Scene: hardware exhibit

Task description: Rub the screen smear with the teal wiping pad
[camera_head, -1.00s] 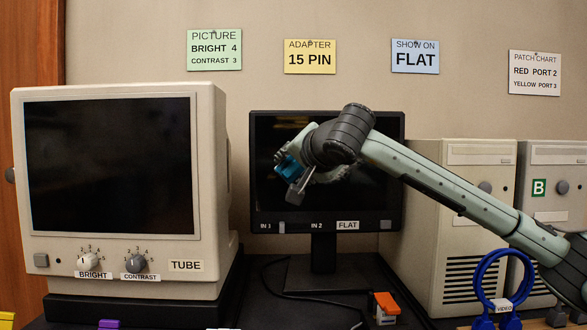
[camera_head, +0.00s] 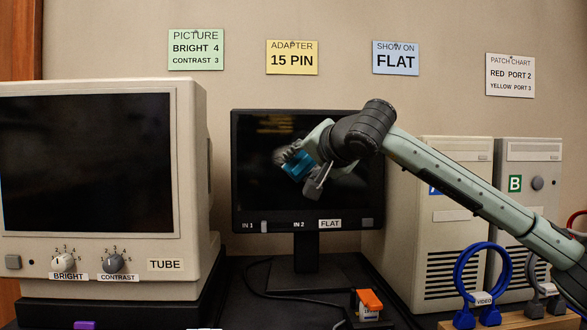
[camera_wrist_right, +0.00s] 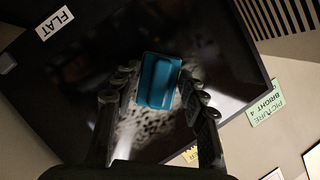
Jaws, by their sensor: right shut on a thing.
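The teal wiping pad (camera_head: 297,165) is held by my right gripper (camera_head: 306,172) in front of the flat screen (camera_head: 262,195). In the right wrist view the pad (camera_wrist_right: 158,82) sits between the two fingers of the right gripper (camera_wrist_right: 158,92), which is shut on it. A grey, speckled smear (camera_wrist_right: 150,125) shows on the dark screen around and below the pad there. In the head view a small greyish patch of smear (camera_head: 281,155) shows left of the pad. I cannot tell whether the pad touches the glass. My left gripper is not in view.
The beige tube monitor (camera_head: 190,200) stands on the left. Beige computer cases (camera_head: 455,225) stand on the right, behind my right arm. An orange-topped adapter (camera_head: 370,302) and a blue coiled video cable (camera_head: 461,275) are on the bench in front. A black cable (camera_head: 285,294) runs near the screen's stand.

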